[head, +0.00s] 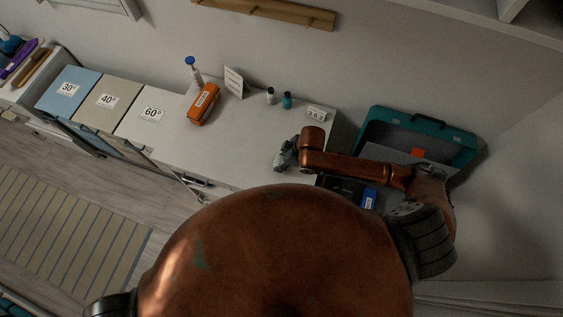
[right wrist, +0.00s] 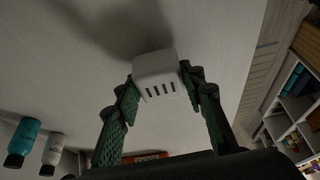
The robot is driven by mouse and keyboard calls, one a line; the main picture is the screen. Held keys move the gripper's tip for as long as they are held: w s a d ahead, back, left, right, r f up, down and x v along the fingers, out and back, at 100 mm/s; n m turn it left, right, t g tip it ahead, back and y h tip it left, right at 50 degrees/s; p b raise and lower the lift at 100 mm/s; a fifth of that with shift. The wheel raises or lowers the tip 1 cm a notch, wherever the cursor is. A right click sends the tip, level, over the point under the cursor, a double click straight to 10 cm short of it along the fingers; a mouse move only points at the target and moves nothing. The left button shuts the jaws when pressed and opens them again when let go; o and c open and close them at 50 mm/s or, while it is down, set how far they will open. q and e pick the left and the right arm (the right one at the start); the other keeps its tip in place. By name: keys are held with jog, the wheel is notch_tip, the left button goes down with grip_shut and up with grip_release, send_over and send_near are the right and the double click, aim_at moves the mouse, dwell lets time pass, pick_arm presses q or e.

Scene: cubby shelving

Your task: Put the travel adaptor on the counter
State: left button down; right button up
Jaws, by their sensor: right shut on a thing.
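The travel adaptor (right wrist: 157,78) is a small white block with a row of dark slots, seen in the right wrist view. My right gripper (right wrist: 160,88) is shut on it, with a green finger on each side. In the head view my right gripper (head: 284,155) is over the right part of the white counter (head: 240,143), near its front edge. The adaptor cannot be made out there. In the right wrist view the counter (right wrist: 200,30) shows behind the adaptor with a shadow on it. Whether the adaptor touches the counter I cannot tell. My left gripper is not in view.
An orange case (head: 203,104), a blue-capped bottle (head: 194,72), a white card (head: 234,82), two small bottles (head: 287,100) and a number block (head: 316,113) stand toward the counter's back. A teal open case (head: 420,130) is at the right. The counter's middle is clear.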

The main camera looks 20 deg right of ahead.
jog(key=shift+f, duration=0.7)
jog(key=o, duration=1.2)
jog(key=shift+f, duration=0.1)
jog(key=shift+c, duration=0.2)
jog(key=v, duration=1.2)
